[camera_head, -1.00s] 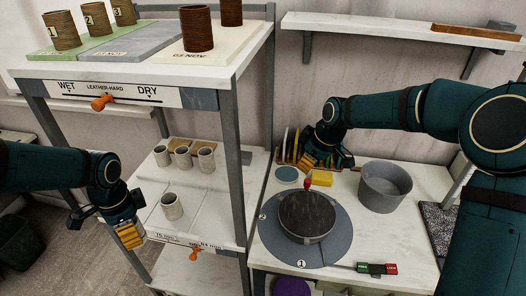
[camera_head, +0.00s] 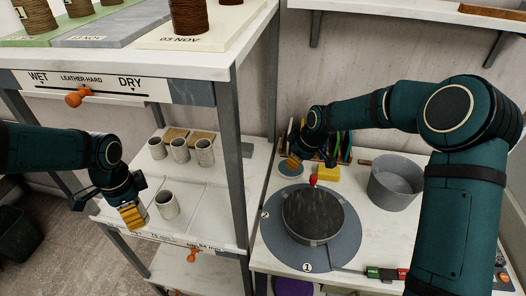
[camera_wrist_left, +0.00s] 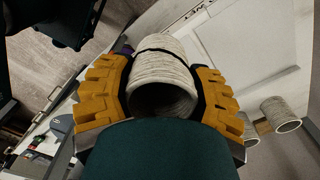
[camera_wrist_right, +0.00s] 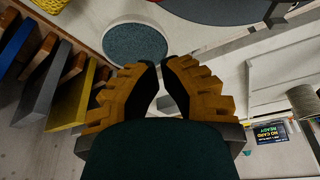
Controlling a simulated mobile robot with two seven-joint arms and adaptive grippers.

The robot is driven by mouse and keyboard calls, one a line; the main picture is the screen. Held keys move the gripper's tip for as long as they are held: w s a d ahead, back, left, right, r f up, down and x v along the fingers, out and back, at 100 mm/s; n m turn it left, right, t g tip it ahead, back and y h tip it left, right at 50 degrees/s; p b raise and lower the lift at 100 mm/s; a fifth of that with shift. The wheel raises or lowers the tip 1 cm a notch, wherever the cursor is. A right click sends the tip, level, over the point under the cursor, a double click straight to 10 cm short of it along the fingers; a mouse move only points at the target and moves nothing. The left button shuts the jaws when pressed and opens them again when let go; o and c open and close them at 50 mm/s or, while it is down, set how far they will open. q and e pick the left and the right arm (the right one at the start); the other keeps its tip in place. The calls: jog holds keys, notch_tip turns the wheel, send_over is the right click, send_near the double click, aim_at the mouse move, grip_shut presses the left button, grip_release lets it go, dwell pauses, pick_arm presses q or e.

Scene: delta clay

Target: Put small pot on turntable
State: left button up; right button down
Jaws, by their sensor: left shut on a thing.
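The small pot (camera_head: 168,206), a pale ribbed clay cup, is upright at the front of the shelf. My left gripper (camera_head: 134,214) is at its left side; the left wrist view shows the pot (camera_wrist_left: 163,75) between its yellow fingers, shut on it. The dark round turntable (camera_head: 313,214) sits on a blue-grey disc marked 1 and 2, with a red knob at its back edge, and its top is empty. My right gripper (camera_head: 293,162) is by the small blue disc (camera_head: 289,170); its fingertips (camera_wrist_right: 159,68) stand slightly apart with nothing between them.
Several similar pots (camera_head: 180,150) stand behind on the shelf. A grey post (camera_head: 232,150) stands between shelf and worktable. A grey bucket (camera_head: 394,185), yellow sponge (camera_head: 326,173) and rack of upright coloured slabs (camera_head: 340,150) surround the turntable.

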jog(key=shift+s+d+f, duration=0.15)
jog(key=shift+s+d, duration=1.1)
jog(key=shift+d, duration=0.3)
jog(key=shift+s+d+m+t+h+b, duration=0.15)
jog(key=shift+d+m+b, duration=0.1)
jog(key=shift+d+m, duration=0.35)
jog(key=shift+s+d+m+t+h+b, duration=0.15)
jog(key=shift+d+m+b, duration=0.1)
jog(key=shift+d+m, duration=0.3)
jog(key=shift+w, duration=0.15)
